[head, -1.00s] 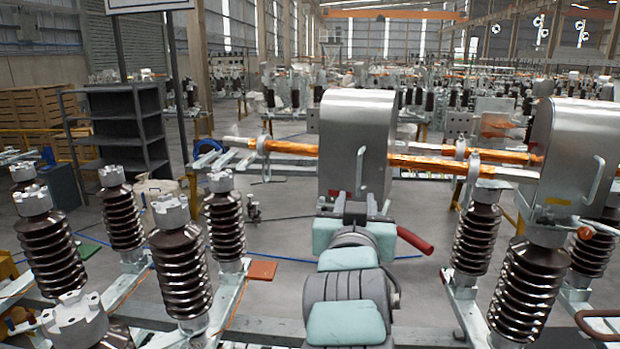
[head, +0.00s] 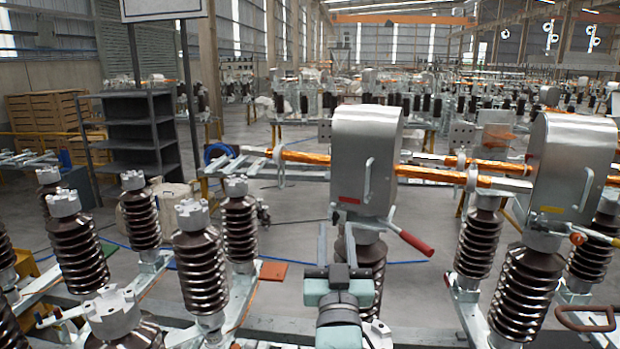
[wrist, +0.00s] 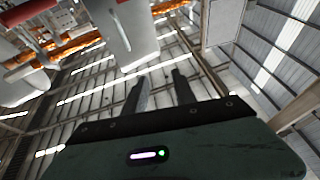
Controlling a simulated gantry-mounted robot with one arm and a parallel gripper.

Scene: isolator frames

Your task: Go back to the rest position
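My gripper (head: 336,232) is in the lower middle of the head view, in front of and below a grey metal cover (head: 365,150). Its two dark fingers stand apart with nothing between them. In the wrist view the fingers (wrist: 158,82) are also spread and empty, pointing up toward the roof. The metal cover (wrist: 122,32) shows above and to the left of them there, apart from the fingers. The cover sits upright over a brown ribbed insulator (head: 372,262), partly hidden by my gripper. A red-tipped lever (head: 415,242) sticks out at its lower right.
A second metal cover (head: 570,165) stands to the right, with orange bars (head: 440,173) running between the covers. Several brown insulators (head: 197,262) stand at the left. Dark shelves (head: 130,135) are behind them. Open floor (head: 300,215) shows left of the middle cover.

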